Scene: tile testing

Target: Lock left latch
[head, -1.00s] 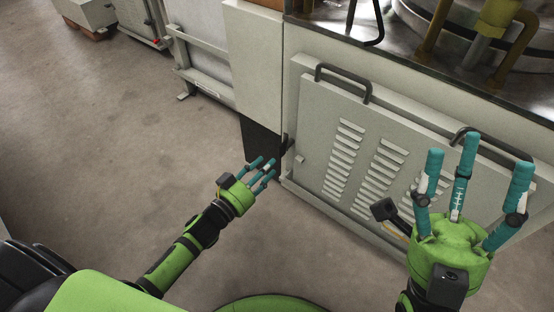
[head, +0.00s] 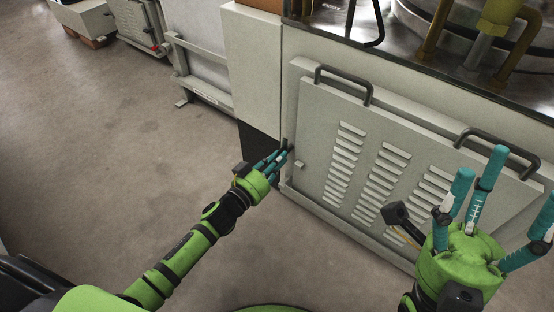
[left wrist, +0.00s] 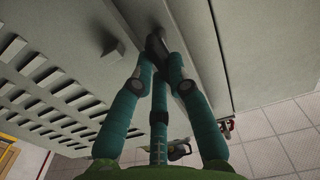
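The left latch (head: 285,143) is a small dark handle at the left edge of the grey louvred panel (head: 315,125). My left gripper (head: 283,158) reaches it from below left, its teal fingers bunched together. In the left wrist view the fingertips (left wrist: 160,62) converge around the lower part of the dark latch (left wrist: 155,40) and appear closed on it; the contact itself is partly hidden by the fingers. My right gripper (head: 500,195) is open and empty, fingers spread, in front of the panel's right part.
Two dark bar handles (head: 343,78) (head: 497,147) stick out along the panel's top. A small grey knob (head: 299,164) sits beside the latch. A pale cabinet (head: 254,75) stands left of the panel. The floor (head: 110,150) to the left is clear.

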